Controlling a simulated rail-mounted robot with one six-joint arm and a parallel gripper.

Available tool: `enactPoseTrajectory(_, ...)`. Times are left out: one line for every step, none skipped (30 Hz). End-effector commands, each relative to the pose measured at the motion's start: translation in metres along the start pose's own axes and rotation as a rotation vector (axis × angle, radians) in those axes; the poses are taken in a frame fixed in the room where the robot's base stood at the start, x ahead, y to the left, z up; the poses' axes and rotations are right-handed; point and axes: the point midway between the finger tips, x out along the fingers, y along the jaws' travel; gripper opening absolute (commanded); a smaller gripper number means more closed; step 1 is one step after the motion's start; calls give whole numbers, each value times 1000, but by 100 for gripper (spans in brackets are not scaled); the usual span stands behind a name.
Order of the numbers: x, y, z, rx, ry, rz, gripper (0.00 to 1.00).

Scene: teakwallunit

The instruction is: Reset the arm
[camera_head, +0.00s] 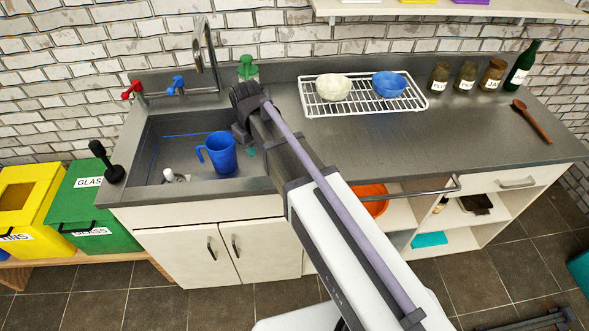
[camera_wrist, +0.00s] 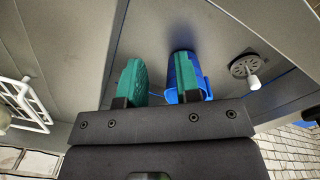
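My gripper (camera_head: 247,146) hangs over the right part of the sink (camera_head: 152,160), beside a blue mug (camera_head: 221,152). The wrist view shows its two green finger pads (camera_wrist: 160,78) spread apart with an empty gap between them. In that view the blue mug (camera_wrist: 206,76) is partly hidden behind the right finger. The mug appears upright in the sink, with its handle to the left in the head view. I cannot tell whether a finger touches it. My arm reaches over the counter's front edge, hiding part of the counter and cabinet.
A tall faucet (camera_head: 198,46) and a green bottle (camera_head: 247,68) stand behind the sink. A white rack (camera_head: 362,103) holds a pale bowl (camera_head: 333,87) and a blue bowl (camera_head: 389,84). Several jars (camera_head: 466,76) stand to the right. The counter before the rack is clear.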

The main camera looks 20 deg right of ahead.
Motion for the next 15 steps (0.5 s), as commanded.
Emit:
enactPoseTrajectory(0,8,69,125,-4,-8,31)
enactPoseTrajectory(0,12,96,198,-6,-13,31)
enactPoseTrajectory(0,16,127,287,-9,-19,31)
enactPoseTrajectory(0,18,146,343,-11,-23,31)
enactPoseTrajectory(-1,19,161,389,-13,-25,31)
enactPoseTrajectory(-1,20,175,437,-15,-28,31)
enactPoseTrajectory(-1,20,182,461,-16,-30,31)
enactPoseTrajectory(-1,21,185,476,-17,-31,31)
enactPoseTrajectory(-1,22,186,487,-17,-31,31)
enactPoseTrajectory(-1,22,185,489,-17,-31,31)
enactPoseTrajectory(-1,22,184,488,-17,-31,31)
enactPoseTrajectory(-1,23,183,486,-17,-31,31)
enactPoseTrajectory(-1,23,182,485,-17,-31,31)
enactPoseTrajectory(-1,23,182,485,-17,-31,31)
enactPoseTrajectory(-1,23,182,484,-17,-31,31)
